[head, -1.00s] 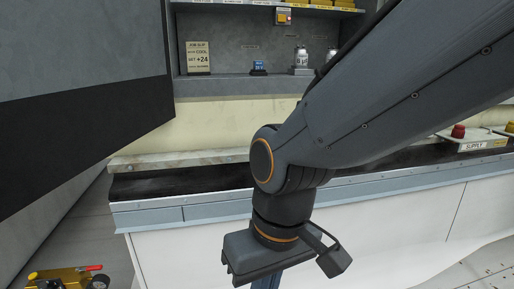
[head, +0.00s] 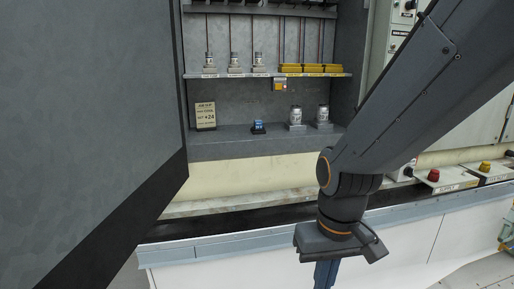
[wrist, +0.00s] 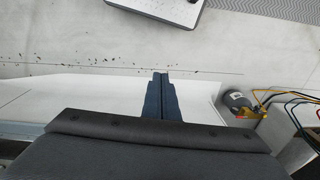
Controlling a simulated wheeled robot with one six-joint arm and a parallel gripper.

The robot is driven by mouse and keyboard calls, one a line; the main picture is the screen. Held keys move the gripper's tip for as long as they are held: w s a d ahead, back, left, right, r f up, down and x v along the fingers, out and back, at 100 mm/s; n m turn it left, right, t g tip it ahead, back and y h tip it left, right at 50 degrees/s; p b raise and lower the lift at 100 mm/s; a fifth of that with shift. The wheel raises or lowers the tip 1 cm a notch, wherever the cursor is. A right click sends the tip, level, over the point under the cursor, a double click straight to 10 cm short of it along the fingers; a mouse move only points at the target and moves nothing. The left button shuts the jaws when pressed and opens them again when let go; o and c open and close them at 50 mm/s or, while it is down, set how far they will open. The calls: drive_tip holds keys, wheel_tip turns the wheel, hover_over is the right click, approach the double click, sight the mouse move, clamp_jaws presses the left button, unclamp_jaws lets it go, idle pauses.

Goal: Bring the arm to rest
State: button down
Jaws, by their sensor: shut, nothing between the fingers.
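My gripper (head: 326,276) hangs at the end of my arm in the lower right of the head view, pointing down in front of the white cabinet front. Its lower part is cut off by the frame edge there. In the wrist view my gripper (wrist: 160,76) shows its two dark fingers together, with nothing between them. Below it in that view lies a pale, speckled floor (wrist: 90,55). The fingers appear clear of any object.
A ledge (head: 260,222) runs below. Switch boxes (head: 446,180) stand at right. A large dark panel (head: 85,110) fills the left. The wrist view shows a grey cylinder (wrist: 236,99) and cables.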

drive_tip(key=s+d+r+m+p, duration=0.1)
drive_tip(key=s+d+r+p, duration=0.1)
drive_tip(key=d+r+p, duration=0.4)
drive_tip(key=r+p, duration=0.2)
drive_tip(key=p, duration=0.1)
drive_tip(key=shift+d+m, duration=0.3)
drive_tip(key=shift+m, duration=0.1)
